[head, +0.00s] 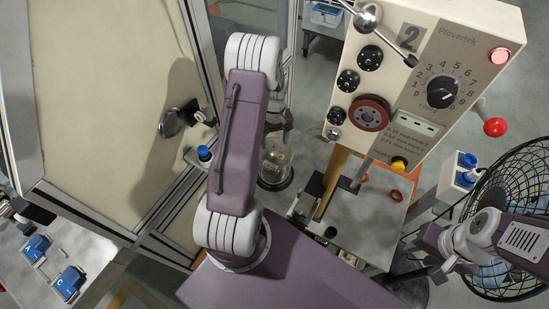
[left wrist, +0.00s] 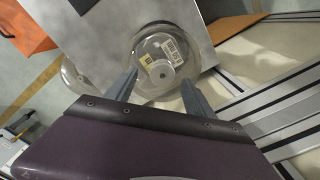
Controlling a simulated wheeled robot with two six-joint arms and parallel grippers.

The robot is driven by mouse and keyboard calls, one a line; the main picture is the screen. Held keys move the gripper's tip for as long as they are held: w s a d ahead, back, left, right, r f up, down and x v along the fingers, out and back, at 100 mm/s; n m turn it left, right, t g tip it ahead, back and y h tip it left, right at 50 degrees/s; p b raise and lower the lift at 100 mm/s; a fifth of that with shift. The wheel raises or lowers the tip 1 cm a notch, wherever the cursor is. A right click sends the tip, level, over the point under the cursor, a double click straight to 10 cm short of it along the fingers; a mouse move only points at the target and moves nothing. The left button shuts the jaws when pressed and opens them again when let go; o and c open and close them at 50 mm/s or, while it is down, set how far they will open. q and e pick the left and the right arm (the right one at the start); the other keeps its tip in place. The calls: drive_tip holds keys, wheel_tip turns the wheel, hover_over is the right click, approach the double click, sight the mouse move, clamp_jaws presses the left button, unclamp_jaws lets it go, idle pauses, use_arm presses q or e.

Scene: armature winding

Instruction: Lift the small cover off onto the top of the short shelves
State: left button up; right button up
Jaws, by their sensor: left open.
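The small cover (head: 276,162) is a clear dome on a dark round base, at the left edge of the grey machine table in the head view. In the left wrist view the clear cover (left wrist: 150,82) shows from above, with a round knob and pale labels seen through it. My left gripper (left wrist: 160,78) is open, its two fingers spread on either side of the near part of the cover; I cannot tell whether they touch it. In the head view my left arm mostly hides that gripper. My right arm shows at the right; its gripper (head: 418,246) is unclear. I cannot identify the short shelves.
The winding machine (head: 430,70) with dials and a red-knobbed lever stands right of the cover. A black fan (head: 510,190) is at the far right. A framed cream panel (head: 100,110) with a handle is at left. Blue items (head: 68,283) lie on a surface at lower left.

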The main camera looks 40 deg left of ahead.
sight(274, 161)
use_arm(q)
drive_tip(key=shift+s+f, duration=0.15)
drive_tip(key=shift+f, duration=0.45)
drive_tip(key=shift+s+f, duration=0.15)
drive_tip(key=shift+f, duration=0.45)
drive_tip(key=shift+w+f, duration=0.1)
drive_tip(key=shift+f, duration=0.15)
clamp_jaws()
